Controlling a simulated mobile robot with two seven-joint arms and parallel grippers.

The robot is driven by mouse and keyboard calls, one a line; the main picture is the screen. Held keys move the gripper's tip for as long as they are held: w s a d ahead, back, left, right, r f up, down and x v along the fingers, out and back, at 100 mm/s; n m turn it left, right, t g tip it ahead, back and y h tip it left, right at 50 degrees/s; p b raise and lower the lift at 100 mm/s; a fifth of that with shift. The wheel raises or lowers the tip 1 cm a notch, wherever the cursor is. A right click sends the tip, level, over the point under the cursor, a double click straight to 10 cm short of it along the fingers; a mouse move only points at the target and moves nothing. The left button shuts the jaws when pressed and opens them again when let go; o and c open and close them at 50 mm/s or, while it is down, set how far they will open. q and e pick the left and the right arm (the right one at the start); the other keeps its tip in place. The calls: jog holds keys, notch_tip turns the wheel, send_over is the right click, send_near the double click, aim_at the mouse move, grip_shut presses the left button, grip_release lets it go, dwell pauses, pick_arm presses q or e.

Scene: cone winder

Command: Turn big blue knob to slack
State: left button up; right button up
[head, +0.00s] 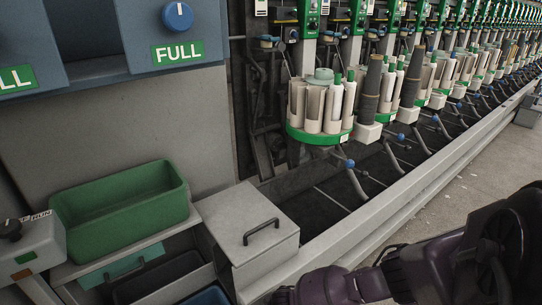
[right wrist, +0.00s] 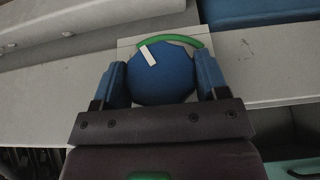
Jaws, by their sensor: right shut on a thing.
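The big blue knob (right wrist: 163,82) shows in the right wrist view. It is round, with a white pointer mark slanting at its upper left and a green arc (right wrist: 185,41) along its upper right on a pale plate. My right gripper (right wrist: 160,70) is shut on the knob, with one blue finger on each side. In the head view I do not see this knob or the right gripper; only my purple right arm shows at the bottom right. My left gripper is in neither view.
In the head view a smaller blue knob (head: 178,15) sits above a FULL label (head: 178,52). A green bin (head: 120,208) and a grey handled box (head: 246,226) stand at lower left. A green-based carousel of pale tubes (head: 320,134) stands before the winder row. Open floor lies at right.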

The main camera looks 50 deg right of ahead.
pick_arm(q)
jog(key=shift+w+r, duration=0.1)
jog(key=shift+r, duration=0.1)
pick_arm(e)
jog(key=shift+a+r, duration=0.1)
jog(key=shift+h+p, duration=0.4)
jog(key=shift+p, duration=0.05)
jog(key=shift+w+a+n+g+h+p, duration=0.15)
jog(key=shift+n+g+h+p, duration=0.15)
jog(key=shift+h+p, duration=0.45)
jog(key=h, duration=0.3)
jog(key=shift+s+f+n+g+h+b, duration=0.3)
jog(key=shift+f+n+g+h+b, duration=0.05)
jog(key=shift+n+g+b, duration=0.05)
jog(key=shift+h, duration=0.4)
jog(key=shift+f+n+h+b, duration=0.15)
jog(key=shift+n+h+b, duration=0.25)
jog(key=shift+h+b, duration=0.4)
pick_arm(q)
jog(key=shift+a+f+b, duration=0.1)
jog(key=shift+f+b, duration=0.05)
jog(key=shift+b, duration=0.2)
pick_arm(e)
jog(key=shift+w+r+n+h, duration=0.1)
jog(key=shift+n+h, duration=0.05)
jog(key=shift+h, duration=0.6)
jog(key=shift+r+n+h, duration=0.1)
jog(key=shift+n+h, duration=0.05)
jog(key=shift+h, duration=0.9)
